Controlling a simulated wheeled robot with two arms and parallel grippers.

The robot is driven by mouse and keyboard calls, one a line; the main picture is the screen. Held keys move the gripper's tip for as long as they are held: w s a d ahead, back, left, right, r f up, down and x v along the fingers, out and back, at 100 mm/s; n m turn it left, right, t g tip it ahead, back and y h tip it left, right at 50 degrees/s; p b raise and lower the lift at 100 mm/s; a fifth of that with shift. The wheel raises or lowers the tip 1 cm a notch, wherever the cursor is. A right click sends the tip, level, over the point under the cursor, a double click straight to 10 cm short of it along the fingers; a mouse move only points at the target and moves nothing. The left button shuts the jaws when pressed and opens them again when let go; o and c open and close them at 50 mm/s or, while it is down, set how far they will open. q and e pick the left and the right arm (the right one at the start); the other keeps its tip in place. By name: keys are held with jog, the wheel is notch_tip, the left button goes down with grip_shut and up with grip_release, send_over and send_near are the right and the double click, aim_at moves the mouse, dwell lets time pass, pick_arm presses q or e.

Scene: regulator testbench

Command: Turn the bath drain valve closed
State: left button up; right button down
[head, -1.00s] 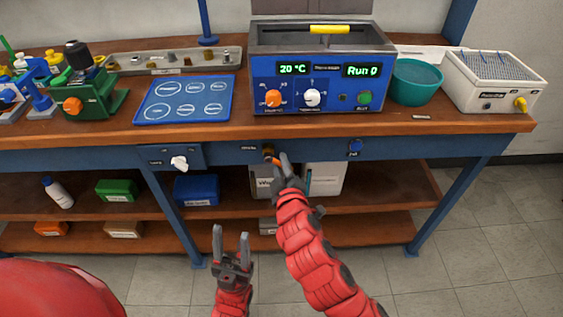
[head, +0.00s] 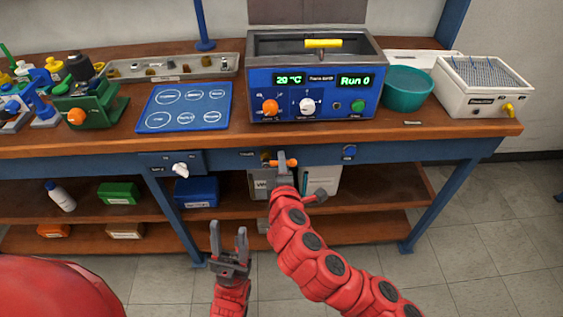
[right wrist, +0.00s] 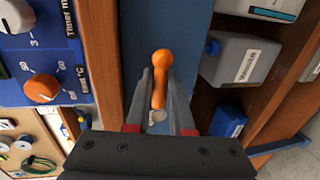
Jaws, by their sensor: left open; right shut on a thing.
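The drain valve's orange lever handle (head: 290,162) sits on the blue front rail below the bath and lies about level, pointing right. My right gripper (head: 280,158) is at the lever. In the right wrist view the orange lever (right wrist: 161,73) stands between the two fingers of my right gripper (right wrist: 159,92), which are shut on it. The fingers hide part of the lever and its pivot. The blue water bath (head: 315,90) stands on the bench above, with 20 °C and Run 0 on its displays. My left gripper (head: 229,240) is open and empty, low in front of the shelves.
A white switch (head: 180,170) and a blue knob (head: 349,152) are on the same rail, either side of the valve. The blue mat (head: 186,106), teal bowl (head: 408,88) and white box (head: 480,85) stand on the bench. Boxes sit on the shelves below.

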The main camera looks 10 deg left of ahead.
dwell(0.5)
jog(key=c, duration=0.8)
grip_release()
jog(key=p+v, duration=0.9)
jog(key=v, duration=0.8)
jog(key=shift+s, duration=0.2)
